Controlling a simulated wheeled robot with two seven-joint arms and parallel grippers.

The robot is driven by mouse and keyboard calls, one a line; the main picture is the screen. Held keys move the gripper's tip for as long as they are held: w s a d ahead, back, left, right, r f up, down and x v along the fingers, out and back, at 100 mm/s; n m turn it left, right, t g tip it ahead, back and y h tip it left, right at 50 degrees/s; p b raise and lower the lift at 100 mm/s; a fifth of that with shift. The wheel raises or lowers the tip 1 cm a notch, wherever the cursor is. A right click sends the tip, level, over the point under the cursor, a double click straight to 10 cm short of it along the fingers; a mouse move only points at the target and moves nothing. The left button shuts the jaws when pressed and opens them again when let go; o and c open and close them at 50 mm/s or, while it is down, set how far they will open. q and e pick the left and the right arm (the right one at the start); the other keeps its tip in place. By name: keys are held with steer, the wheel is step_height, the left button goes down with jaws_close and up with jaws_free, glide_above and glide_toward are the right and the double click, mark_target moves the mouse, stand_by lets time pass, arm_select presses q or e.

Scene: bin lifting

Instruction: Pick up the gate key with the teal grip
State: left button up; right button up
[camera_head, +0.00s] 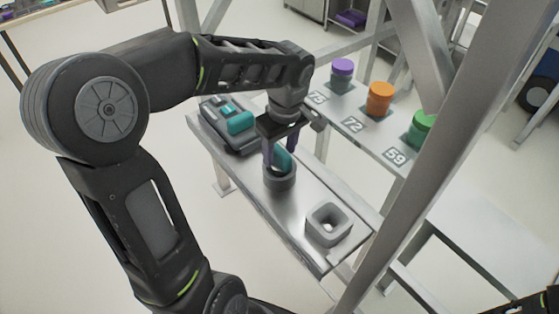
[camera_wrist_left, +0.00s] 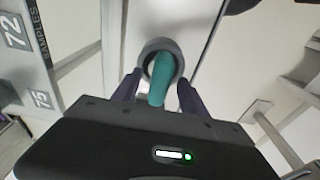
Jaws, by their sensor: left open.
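The gate key's teal grip (camera_head: 283,160) stands up out of a round grey holder (camera_head: 279,182) on the narrow metal bench. My left gripper (camera_head: 279,158) points down over it, open, with one dark purple finger on each side of the grip. In the left wrist view, the teal grip (camera_wrist_left: 159,82) rises from the ring-shaped holder (camera_wrist_left: 162,46) between the two fingers of the left gripper (camera_wrist_left: 158,92). Whether the fingers touch the grip cannot be told. The key's lower part is hidden in the holder.
A dark tray (camera_head: 222,137) with another teal piece (camera_head: 240,122) lies at the bench's far end. An empty square grey socket (camera_head: 328,224) is at the near end. A slanted metal post rises at right.

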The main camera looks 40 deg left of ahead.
arm_select(q)
steer(key=shift+f, duration=0.5)
steer(key=shift+c, duration=0.5)
jaws_close()
